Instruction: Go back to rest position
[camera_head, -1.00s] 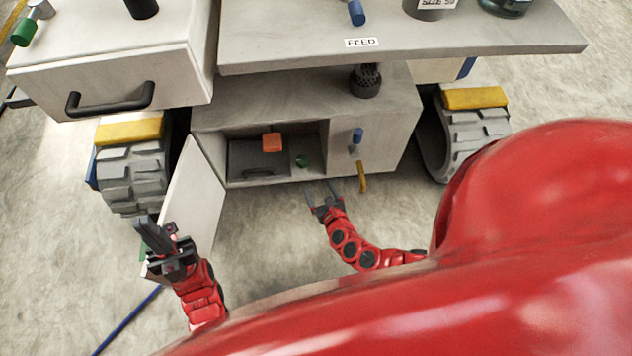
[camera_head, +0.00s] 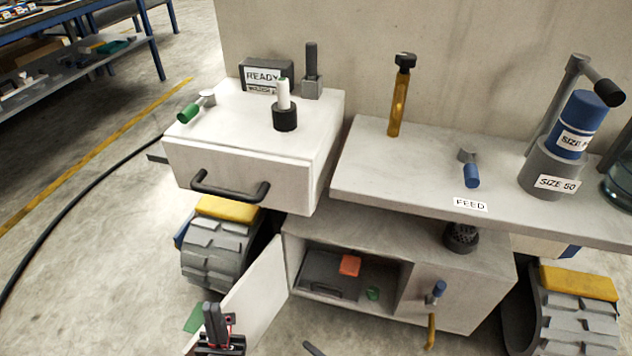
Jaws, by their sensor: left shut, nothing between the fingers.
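My left gripper (camera_head: 213,312) shows at the bottom left in the head view, with its dark fingers pointing up and shut together. Nothing shows between the fingers. It is in front of the lower end of the open white cabinet door (camera_head: 256,285). Only a short dark tip (camera_head: 313,348), probably part of my right gripper, shows at the bottom edge; the rest is out of the picture, so its jaws cannot be read.
The open cabinet (camera_head: 405,235) holds an orange block (camera_head: 350,265) and a green piece (camera_head: 372,293). Above are a white drawer unit (camera_head: 235,150) and a grey shelf (camera_head: 400,170) marked FEED. Treaded wheels (camera_head: 215,255) stand at both sides. Open floor lies at left.

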